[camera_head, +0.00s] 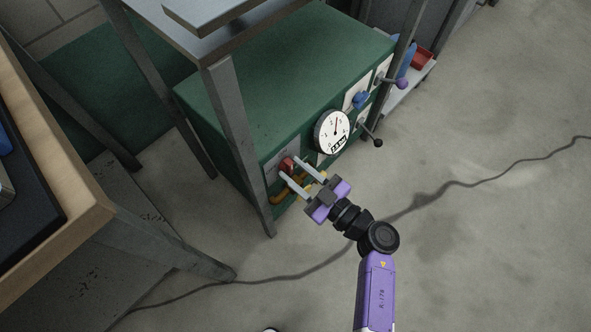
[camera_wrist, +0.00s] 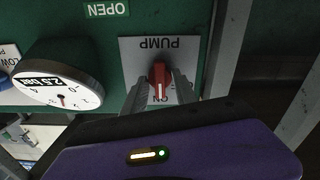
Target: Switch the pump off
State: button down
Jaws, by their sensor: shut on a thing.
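The pump switch is a red rotary knob (camera_wrist: 160,76) on a grey plate marked PUMP (camera_wrist: 132,48), on the front of a green cabinet (camera_head: 290,62). In the wrist view its white mark points toward the word ON. In the head view the red knob (camera_head: 287,164) sits near the cabinet's left front corner. My gripper (camera_wrist: 160,88) has one finger on each side of the knob and is shut on it. The fingers and the purple gripper body hide part of the plate's lower area. My gripper also shows in the head view (camera_head: 296,182).
A round gauge (camera_head: 332,131) is right of the switch. A blue knob (camera_head: 361,99), a purple-knobbed lever (camera_head: 402,83) and a black-knobbed lever (camera_head: 377,143) are further right. A steel table leg (camera_head: 238,145) stands close left of the switch. Open floor lies to the right.

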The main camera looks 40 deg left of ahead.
jog(key=shift+n, duration=0.3)
jog(key=n+p, duration=0.1)
jog(key=n, duration=0.2)
jog(key=shift+d, duration=0.1)
jog(key=n, duration=0.5)
jog(key=shift+f, duration=0.1)
jog(key=n, duration=0.4)
jog(key=shift+n, duration=0.4)
jog(key=shift+n+b, duration=0.55)
jog(key=shift+n, duration=1.75)
jog(key=c, duration=1)
grip_release()
jog(key=shift+o, duration=0.2)
